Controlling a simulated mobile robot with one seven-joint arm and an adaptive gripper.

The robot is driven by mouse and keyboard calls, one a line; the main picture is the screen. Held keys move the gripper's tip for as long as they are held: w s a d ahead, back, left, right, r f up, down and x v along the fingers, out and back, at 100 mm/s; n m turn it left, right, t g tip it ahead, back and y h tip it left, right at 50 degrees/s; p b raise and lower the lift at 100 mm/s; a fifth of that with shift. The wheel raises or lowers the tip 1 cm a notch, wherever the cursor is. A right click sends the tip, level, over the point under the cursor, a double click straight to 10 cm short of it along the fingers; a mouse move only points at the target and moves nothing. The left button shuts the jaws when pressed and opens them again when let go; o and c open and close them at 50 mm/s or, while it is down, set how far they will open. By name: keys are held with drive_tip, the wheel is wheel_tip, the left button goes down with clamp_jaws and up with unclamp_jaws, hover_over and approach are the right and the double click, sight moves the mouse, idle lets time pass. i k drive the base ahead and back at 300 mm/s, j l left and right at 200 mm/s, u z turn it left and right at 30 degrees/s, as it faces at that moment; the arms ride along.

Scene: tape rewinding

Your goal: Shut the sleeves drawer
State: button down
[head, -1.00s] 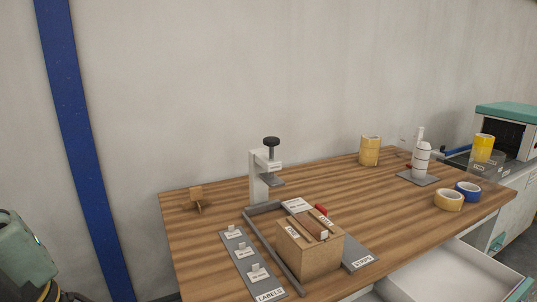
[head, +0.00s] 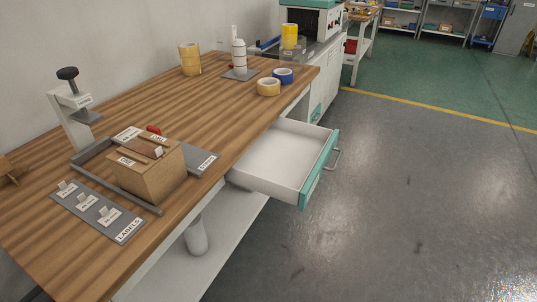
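A drawer (head: 278,160) with white inner walls and a teal front (head: 318,172) stands pulled out from under the front edge of the wooden workbench (head: 140,100). A metal bar handle (head: 335,158) sits on its front. The part of the drawer floor that shows looks empty. I cannot read a label on this drawer, so I cannot tell from the picture whether it is the sleeves drawer. My gripper is not in view.
On the bench are a wooden box (head: 150,176), a labels strip (head: 98,212), a press stand (head: 72,115) and tape rolls (head: 268,87). A white cabinet (head: 322,80) stands beyond. The grey floor (head: 420,200) before the drawer is clear.

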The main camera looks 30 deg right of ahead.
sight(286, 163)
drive_tip(key=i+l+z, duration=0.1)
drive_tip(key=z, duration=0.3)
drive_tip(key=i+l+z, duration=0.1)
drive_tip(key=l+z, duration=0.3)
drive_tip(key=i+z, duration=0.1)
drive_tip(key=z, duration=0.3)
